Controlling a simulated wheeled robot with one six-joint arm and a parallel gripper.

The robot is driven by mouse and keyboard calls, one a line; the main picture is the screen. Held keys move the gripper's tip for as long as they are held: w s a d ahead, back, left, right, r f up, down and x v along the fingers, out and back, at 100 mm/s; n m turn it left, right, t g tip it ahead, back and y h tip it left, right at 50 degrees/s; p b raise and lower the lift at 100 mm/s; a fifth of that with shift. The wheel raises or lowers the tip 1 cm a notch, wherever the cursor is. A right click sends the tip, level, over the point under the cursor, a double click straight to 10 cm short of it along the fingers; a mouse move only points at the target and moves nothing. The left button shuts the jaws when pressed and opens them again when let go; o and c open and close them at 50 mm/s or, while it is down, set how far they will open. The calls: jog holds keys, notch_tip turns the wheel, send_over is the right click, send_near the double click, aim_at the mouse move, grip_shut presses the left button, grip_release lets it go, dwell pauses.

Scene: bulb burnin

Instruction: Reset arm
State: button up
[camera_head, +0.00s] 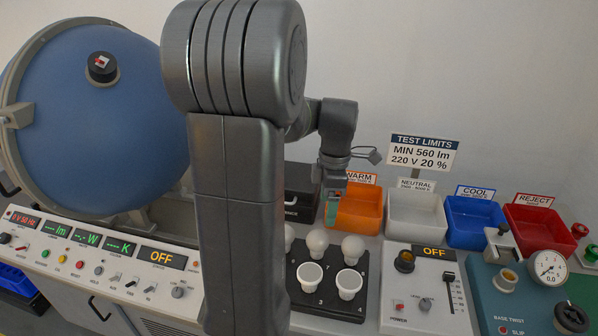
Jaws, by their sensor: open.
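My gripper (333,205) hangs in the middle of the view, partly in front of the orange WARM bin (362,210) and well behind the bulb tray. It is small and partly hidden, and I see nothing held in it. My arm's large grey link fills the centre foreground and hides part of the bench. The black bulb tray (318,306) holds several white bulbs (317,242) at the back and two white cup-like pieces (310,275) in front.
A blue sphere (90,120) stands left behind a control panel (95,262). White NEUTRAL (415,213), blue COOL (473,221) and red REJECT (540,232) bins line the back right. A dimmer box (425,290) and a teal base-twist tester (520,295) stand in front.

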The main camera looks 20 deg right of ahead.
aim_at(322, 243)
jog(key=shift+f, duration=0.15)
jog(key=f, duration=0.4)
jog(key=a+f, duration=0.1)
jog(key=f, duration=0.4)
jog(key=s+f, duration=0.1)
jog(key=f, duration=0.3)
jog(key=shift+a+f, duration=0.15)
jog(key=shift+f, duration=0.05)
jog(key=shift+r+p, duration=0.4)
jog(key=shift+r, duration=0.2)
